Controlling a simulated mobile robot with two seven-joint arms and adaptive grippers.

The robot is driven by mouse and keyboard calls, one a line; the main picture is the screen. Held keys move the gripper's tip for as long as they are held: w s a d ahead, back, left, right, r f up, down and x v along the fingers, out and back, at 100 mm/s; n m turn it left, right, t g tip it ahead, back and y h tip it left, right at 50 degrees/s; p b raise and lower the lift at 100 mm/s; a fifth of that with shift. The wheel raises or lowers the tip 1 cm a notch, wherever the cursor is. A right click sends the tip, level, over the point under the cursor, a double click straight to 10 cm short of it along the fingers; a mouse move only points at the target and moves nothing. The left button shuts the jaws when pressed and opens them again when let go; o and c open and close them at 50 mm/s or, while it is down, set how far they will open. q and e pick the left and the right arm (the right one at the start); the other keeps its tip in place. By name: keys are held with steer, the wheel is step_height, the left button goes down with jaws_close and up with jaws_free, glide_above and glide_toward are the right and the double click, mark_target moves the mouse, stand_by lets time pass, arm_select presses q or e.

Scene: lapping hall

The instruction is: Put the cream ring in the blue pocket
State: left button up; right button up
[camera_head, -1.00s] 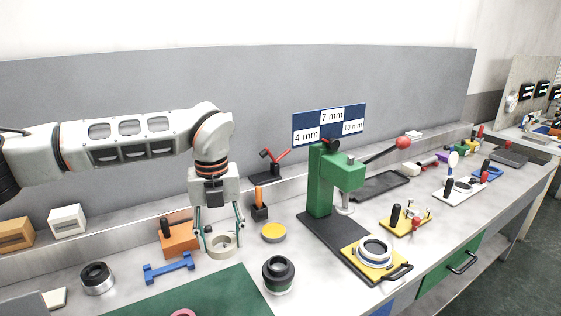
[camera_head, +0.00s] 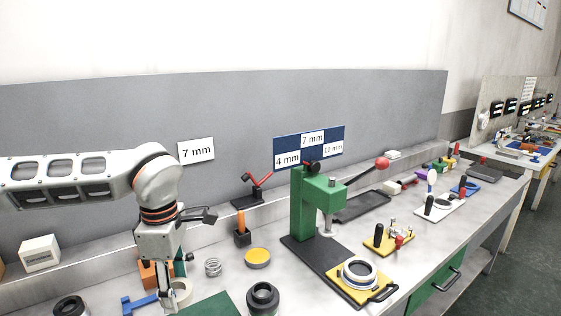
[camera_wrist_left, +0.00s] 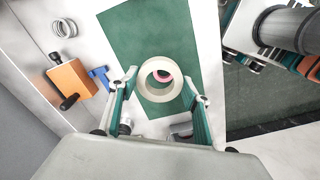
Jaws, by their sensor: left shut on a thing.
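My left gripper (camera_wrist_left: 160,88) is shut on the cream ring (camera_wrist_left: 160,97), which sits between its two fingertips. In the wrist view the ring overlaps the green mat, and a pink round thing (camera_wrist_left: 163,77) shows through its hole. In the head view the ring (camera_head: 183,292) is partly hidden by the left gripper (camera_head: 171,300). A small blue piece (camera_head: 465,188) lies far along the bench at the right; I cannot tell if it is the blue pocket. White and teal parts at the wrist view's top right may be my right gripper; its jaws are unclear.
A blue bar (camera_head: 140,304), an orange block (camera_wrist_left: 73,82) and a wire coil (camera_head: 212,267) are close to the gripper. A yellow disc (camera_head: 257,258), a black cup (camera_head: 262,298) and a green press (camera_head: 318,205) stand to the right. The green mat (camera_wrist_left: 130,45) is mostly bare.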

arm_select(q)
steer(key=s+m, duration=0.1)
steer(key=m, duration=0.2)
steer(key=a+m, duration=0.1)
steer(key=m, duration=0.2)
steer(key=s+m, duration=0.1)
steer(key=m, duration=0.2)
steer(key=shift+s+a+f, duration=0.25)
steer(key=shift+s+a, duration=0.1)
steer(key=s+m, duration=0.1)
steer(key=m, duration=0.2)
steer(key=s+a+m, duration=0.1)
steer(key=m, duration=0.2)
steer(key=s+m, duration=0.1)
steer(key=m, duration=0.2)
steer(key=shift+a+f+m, duration=0.15)
steer(key=shift+f+m, duration=0.15)
steer(key=shift+m, duration=0.1)
